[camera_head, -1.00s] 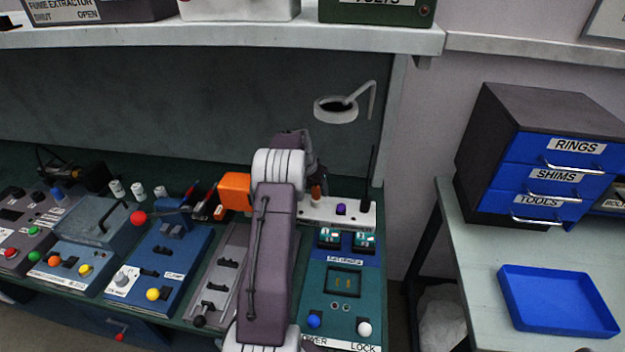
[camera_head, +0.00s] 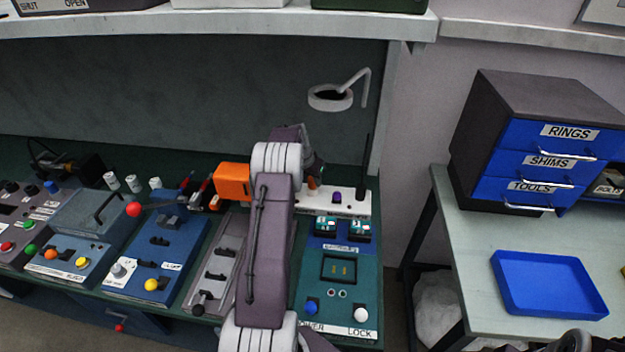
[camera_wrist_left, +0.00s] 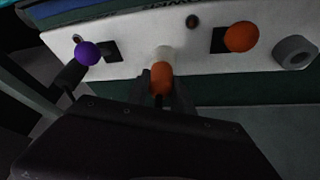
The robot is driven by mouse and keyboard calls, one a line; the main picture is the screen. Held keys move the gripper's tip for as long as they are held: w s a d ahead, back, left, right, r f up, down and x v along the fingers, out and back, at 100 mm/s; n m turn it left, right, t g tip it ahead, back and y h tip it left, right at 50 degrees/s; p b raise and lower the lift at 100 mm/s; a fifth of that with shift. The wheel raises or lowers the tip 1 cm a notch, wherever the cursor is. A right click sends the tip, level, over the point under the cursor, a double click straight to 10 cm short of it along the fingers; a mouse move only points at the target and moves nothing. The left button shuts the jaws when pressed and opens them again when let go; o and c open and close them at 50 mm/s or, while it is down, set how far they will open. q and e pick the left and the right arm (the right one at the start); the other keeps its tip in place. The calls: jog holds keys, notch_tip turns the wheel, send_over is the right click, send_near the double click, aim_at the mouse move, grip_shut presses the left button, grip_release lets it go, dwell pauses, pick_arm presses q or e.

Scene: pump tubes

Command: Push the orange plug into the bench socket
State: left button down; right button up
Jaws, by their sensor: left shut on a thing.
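My left gripper (camera_wrist_left: 161,88) is shut on the orange plug (camera_wrist_left: 160,76), whose rounded body sticks out past the dark fingers in the left wrist view. A pale round piece (camera_wrist_left: 163,54) lies directly beyond the plug, against the white bench strip (camera_wrist_left: 125,45). It may be the socket or the plug's front end. I cannot tell whether the plug is inserted. In the head view my left gripper (camera_head: 314,168) is above the white strip (camera_head: 318,205). An orange bit (camera_head: 312,184) shows below it, either the plug or an orange knob.
On the strip are a purple knob (camera_wrist_left: 88,53), an orange knob (camera_wrist_left: 241,36) and a grey ring (camera_wrist_left: 296,52). An orange block (camera_head: 232,181) stands left of my arm. A lamp (camera_head: 330,97) hangs above. A blue tray (camera_head: 550,285) is on the right table.

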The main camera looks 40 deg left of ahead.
pick_arm(q)
jog(key=shift+p, duration=0.45)
jog(key=shift+f, duration=0.25)
dwell(0.4)
jog(key=c, duration=1)
grip_release()
jog(key=shift+c, duration=0.2)
jog(key=v, duration=0.9)
jog(key=shift+w+b, duration=0.15)
jog(key=shift+b, duration=0.25)
